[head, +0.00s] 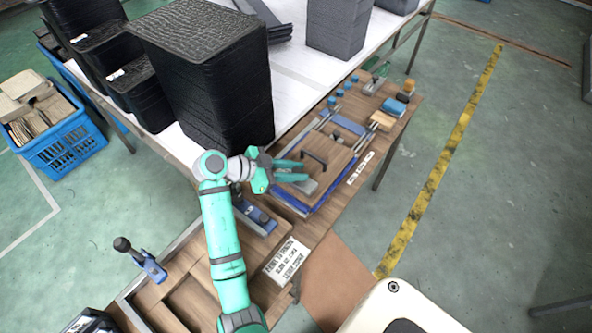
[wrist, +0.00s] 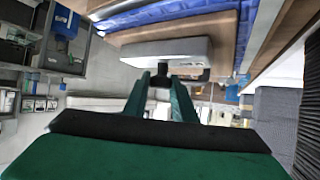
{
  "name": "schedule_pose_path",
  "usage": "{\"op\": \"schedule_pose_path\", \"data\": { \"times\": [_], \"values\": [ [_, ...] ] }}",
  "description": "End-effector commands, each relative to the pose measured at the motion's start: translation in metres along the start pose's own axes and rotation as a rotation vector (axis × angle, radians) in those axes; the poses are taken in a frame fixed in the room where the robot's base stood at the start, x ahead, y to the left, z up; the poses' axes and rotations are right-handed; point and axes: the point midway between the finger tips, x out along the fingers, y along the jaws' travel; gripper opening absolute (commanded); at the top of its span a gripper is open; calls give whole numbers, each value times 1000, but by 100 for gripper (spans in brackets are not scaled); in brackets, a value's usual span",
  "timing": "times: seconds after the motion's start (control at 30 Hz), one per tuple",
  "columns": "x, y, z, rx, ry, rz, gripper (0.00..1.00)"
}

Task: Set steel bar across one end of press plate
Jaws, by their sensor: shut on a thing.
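My gripper (head: 300,171), with green fingers, is over the near left end of the wooden press plate (head: 331,150). The plate carries a black handle (head: 315,158). The grey steel bar (head: 307,187) is at the fingertips, at that end of the plate. In the wrist view the bar (wrist: 155,52) lies crosswise at the tips of my fingers (wrist: 163,78), which are shut on it. The wooden and blue layers show just beyond it. I cannot tell whether the bar touches the plate.
Blue layers (head: 322,205) edge the stack under the plate. Blue and wooden pieces (head: 393,106) stand at the bench's far end. Tall stacks of black trays (head: 215,85) rise close to the left of my gripper. A blue toggle clamp (head: 152,268) stands at the near left.

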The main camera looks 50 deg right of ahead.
Motion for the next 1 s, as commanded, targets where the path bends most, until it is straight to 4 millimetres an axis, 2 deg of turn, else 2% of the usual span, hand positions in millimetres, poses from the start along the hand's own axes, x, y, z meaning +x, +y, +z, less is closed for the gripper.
{"op": "schedule_pose_path", "data": {
  "times": [0.1,0.13,0.2,0.57,0.77,1.0],
  "values": [
    [1,0,2,1,1,0,0],
    [1,0,2,1,0,0,31],
    [1,0,2,1,0,0,43],
    [-2,0,-1,0,0,-1,43],
    [-29,-1,-1,1,0,-3,43],
    [-78,-1,-1,1,-1,-4,43]
  ]
}}
